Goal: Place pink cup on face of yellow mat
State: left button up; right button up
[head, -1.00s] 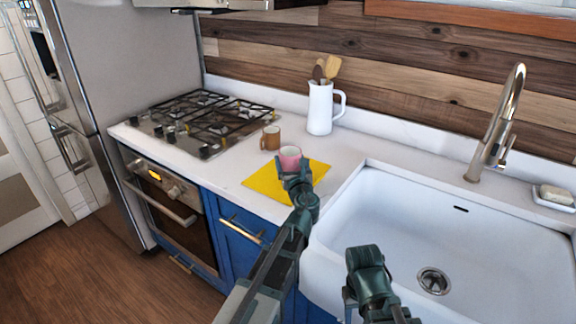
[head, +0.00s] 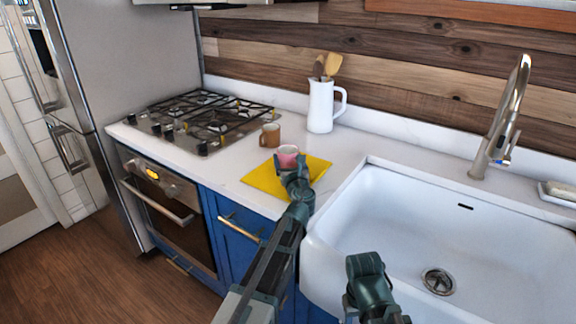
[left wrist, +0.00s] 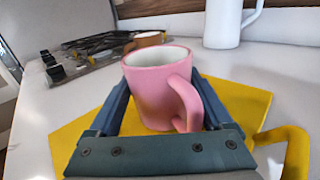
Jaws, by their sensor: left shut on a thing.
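The pink cup (head: 288,154) is upright, with a white inside, over the middle of the yellow mat (head: 258,180) on the counter. My left gripper (head: 291,168) is shut on the cup from the near side. In the left wrist view the pink cup (left wrist: 160,92) sits between the two fingers, its handle towards the camera and right. The yellow mat (left wrist: 245,103) spreads beneath it; I cannot tell whether the cup's base touches it. My right gripper (head: 369,285) is low in front of the sink, its fingers not clearly visible.
A brown mug (head: 270,135) stands just behind the mat. A white pitcher (head: 320,106) with wooden utensils is behind it. The gas hob (head: 200,118) lies to the left, the white sink (head: 400,215) to the right. The counter left of the mat is clear.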

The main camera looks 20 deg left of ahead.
pick_arm(q)
jog(key=shift+r, duration=0.1)
jog(key=shift+f, duration=0.25)
jog(key=o, duration=1.4)
jog(key=shift+c, duration=0.2)
jog(key=shift+r, duration=0.1)
jog(key=shift+r, duration=0.2)
jog(key=v, duration=1.2)
